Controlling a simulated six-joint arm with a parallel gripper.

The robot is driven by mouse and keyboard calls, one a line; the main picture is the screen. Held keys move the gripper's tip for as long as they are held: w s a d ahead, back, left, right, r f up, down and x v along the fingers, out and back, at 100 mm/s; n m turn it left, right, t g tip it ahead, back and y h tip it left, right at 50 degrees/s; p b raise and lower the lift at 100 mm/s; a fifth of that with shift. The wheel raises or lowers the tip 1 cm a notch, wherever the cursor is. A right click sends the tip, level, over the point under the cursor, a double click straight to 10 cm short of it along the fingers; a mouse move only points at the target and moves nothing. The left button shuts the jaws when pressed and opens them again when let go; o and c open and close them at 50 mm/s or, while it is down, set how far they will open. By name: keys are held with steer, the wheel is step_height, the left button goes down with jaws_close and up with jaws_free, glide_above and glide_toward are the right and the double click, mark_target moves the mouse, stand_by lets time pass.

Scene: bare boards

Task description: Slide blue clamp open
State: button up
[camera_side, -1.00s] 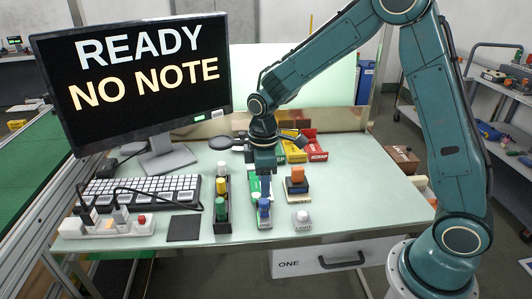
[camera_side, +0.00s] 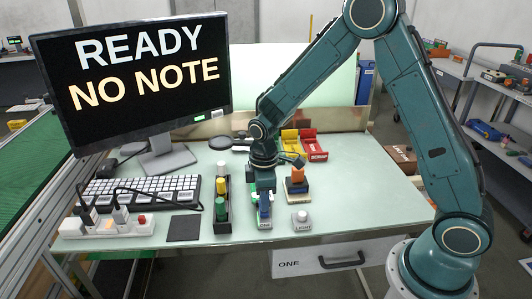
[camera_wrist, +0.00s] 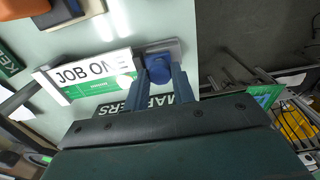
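My gripper (camera_wrist: 160,76) has one finger on each side of the blue knob, which fills most of the gap. I cannot tell whether the fingers touch it. In the side view my gripper (camera_side: 264,203) points straight down at the clamp near the table's front edge and hides most of it. A MARKERS label shows partly behind the fingers in the wrist view.
A black rack (camera_side: 222,222) of markers stands just left of my gripper. An orange-topped block (camera_side: 297,182) and a LIGHT button (camera_side: 301,217) are close on the right. Coloured bins (camera_side: 312,146) stand behind. The monitor (camera_side: 135,80) reads READY, NO NOTE.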

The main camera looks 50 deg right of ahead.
jaws_close()
steer(key=shift+s+a, duration=1.15)
steer(key=shift+a, duration=0.05)
steer(key=o, duration=0.7)
jaws_free()
steer(key=shift+r, duration=0.2)
steer(key=shift+r, duration=0.55)
step_height(320, 180, up, 12)
steer(key=shift+r, duration=0.2)
